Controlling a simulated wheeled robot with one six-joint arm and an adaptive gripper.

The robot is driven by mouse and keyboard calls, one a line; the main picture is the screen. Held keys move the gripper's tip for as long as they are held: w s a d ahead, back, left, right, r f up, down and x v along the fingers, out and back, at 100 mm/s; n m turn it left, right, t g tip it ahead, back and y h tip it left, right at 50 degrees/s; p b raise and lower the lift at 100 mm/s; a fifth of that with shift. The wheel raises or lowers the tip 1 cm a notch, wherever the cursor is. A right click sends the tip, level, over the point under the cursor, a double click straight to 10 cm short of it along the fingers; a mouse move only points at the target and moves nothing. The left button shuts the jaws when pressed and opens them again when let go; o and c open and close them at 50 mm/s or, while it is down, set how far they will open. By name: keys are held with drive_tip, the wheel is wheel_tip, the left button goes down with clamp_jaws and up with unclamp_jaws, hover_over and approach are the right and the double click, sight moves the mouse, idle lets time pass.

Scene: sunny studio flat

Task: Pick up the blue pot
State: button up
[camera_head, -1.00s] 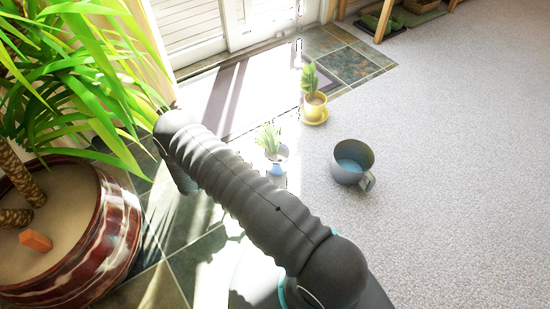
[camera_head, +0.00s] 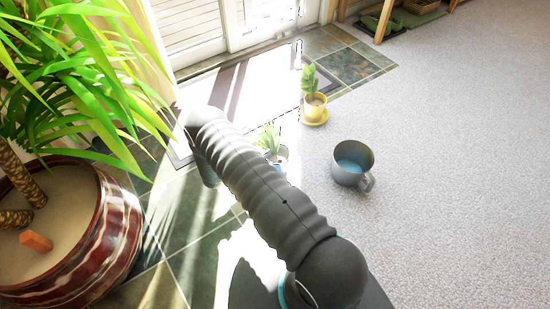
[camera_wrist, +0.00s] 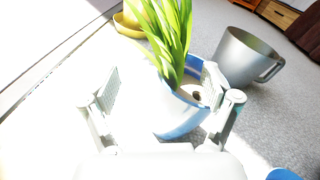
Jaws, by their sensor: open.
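The blue pot (camera_wrist: 183,122) holds a green spiky plant. In the wrist view it stands between and just beyond the fingers of my gripper (camera_wrist: 160,92). The gripper is open and empty, and the right finger overlaps the pot's right side in the picture. I cannot tell whether it touches. In the head view the blue pot (camera_head: 283,157) stands on the sunlit floor, its lower left part hidden behind my arm. The gripper itself is hidden in that view.
A grey mug-like container (camera_head: 352,165) with a handle stands right of the pot. A small plant in a yellow pot (camera_head: 314,108) stands behind. A large red-brown planter (camera_head: 118,225) with long leaves fills the left.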

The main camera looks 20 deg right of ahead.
sight(269, 144)
drive_tip(key=shift+s+x, duration=0.15)
drive_tip(key=shift+x, duration=1)
drive_tip(key=shift+s+x, duration=0.1)
drive_tip(key=shift+x, duration=1.05)
drive_tip(key=shift+r, duration=0.2)
clamp_jaws()
